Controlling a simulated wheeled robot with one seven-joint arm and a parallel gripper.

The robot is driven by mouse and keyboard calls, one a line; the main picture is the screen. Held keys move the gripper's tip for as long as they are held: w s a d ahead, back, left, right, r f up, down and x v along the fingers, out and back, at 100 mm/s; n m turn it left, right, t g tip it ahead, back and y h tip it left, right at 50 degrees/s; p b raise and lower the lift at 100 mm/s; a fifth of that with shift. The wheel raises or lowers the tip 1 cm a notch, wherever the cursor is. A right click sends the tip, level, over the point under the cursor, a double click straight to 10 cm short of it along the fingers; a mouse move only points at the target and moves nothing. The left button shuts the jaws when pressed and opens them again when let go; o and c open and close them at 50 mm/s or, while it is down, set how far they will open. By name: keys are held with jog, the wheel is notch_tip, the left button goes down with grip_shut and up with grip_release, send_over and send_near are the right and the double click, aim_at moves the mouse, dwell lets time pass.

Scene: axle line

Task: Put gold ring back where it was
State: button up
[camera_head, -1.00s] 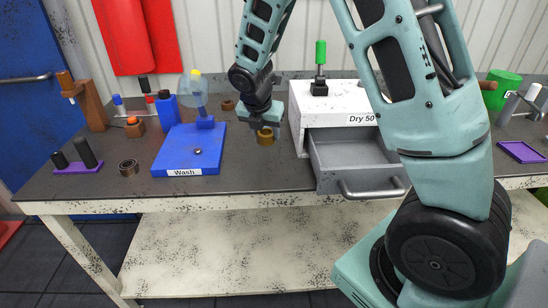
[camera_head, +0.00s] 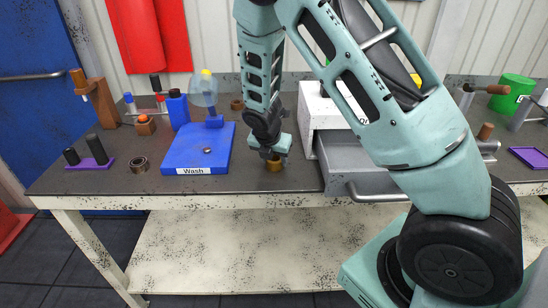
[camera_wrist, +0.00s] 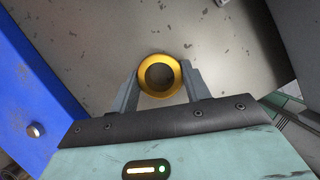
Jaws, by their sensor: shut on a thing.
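My gripper (camera_head: 274,157) is shut on the gold ring (camera_head: 275,167). It is over the dark worktop, between the blue Wash tray (camera_head: 180,160) and the drawer unit. In the wrist view the gold ring (camera_wrist: 160,59) sits upright-on between the two fingers, its dark hole facing the camera. The ring is at or just above the worktop; I cannot tell whether it touches.
The white drawer unit (camera_head: 308,130) stands right of the gripper with its grey drawer (camera_head: 375,187) pulled open. A dark bearing ring (camera_head: 139,164) and a purple stand (camera_head: 92,164) are at left. A brown ring (camera_head: 237,104) lies behind. My arm hides part of the right side.

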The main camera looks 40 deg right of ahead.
jog(key=o, duration=1.1)
jog(key=shift+o, duration=0.2)
jog(key=v, duration=1.2)
jog(key=s+a+r+m+y, duration=0.25)
jog(key=s+a+m, duration=0.45)
jog(key=s+a, duration=0.45)
jog(key=s+a+m+g+y, duration=0.1)
jog(key=s+a+m, duration=0.4)
jog(key=s, duration=0.3)
jog(key=s+a+r+m+g+y, duration=0.1)
jog(key=s+a+m, duration=0.4)
jog(key=s, duration=0.3)
jog(key=shift+a+r+g, duration=0.2)
jog(key=shift+a+g, duration=0.05)
jog(key=shift+g, duration=0.05)
